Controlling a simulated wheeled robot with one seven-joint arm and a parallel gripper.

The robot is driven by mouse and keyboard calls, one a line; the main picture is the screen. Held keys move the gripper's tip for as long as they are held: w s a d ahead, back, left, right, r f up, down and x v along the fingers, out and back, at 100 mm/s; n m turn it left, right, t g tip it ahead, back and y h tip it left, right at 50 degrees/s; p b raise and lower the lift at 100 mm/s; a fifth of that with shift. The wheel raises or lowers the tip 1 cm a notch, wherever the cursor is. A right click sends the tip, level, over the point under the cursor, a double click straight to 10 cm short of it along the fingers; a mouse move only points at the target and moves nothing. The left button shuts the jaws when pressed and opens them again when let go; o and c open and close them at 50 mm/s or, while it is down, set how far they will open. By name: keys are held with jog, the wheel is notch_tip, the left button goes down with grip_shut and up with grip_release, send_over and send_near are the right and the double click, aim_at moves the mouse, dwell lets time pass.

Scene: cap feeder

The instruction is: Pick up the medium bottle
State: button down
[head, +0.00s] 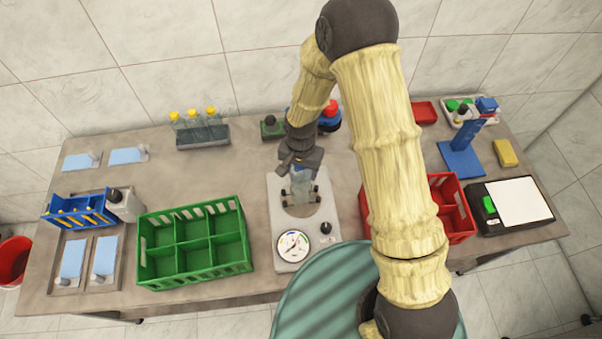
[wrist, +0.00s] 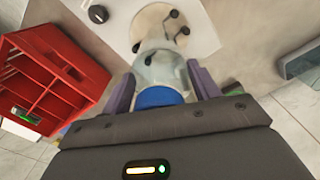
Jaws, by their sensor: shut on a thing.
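The medium bottle (head: 301,190), clear with a blue top, stands at the round plate of a pale device (head: 284,223) with a dial, among small black-tipped posts. My gripper (head: 299,168) reaches down on it from above. In the wrist view, the bottle (wrist: 160,68) is between the two purple fingers of my gripper (wrist: 161,78), which are shut on it near the blue top. Whether its base touches the plate is hard to tell.
A green crate (head: 195,272) stands left of the device, and a red crate (head: 456,207) right of it, partly behind my arm. A rack (head: 203,137) with yellow-capped bottles is at the back left. A blue stand (head: 462,158) and black-edged scale (head: 487,210) are at right.

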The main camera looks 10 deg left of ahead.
notch_tip(320, 180, up, 16)
jog(key=b, duration=0.3)
jog(key=shift+b, duration=0.3)
jog(key=shift+f, duration=0.2)
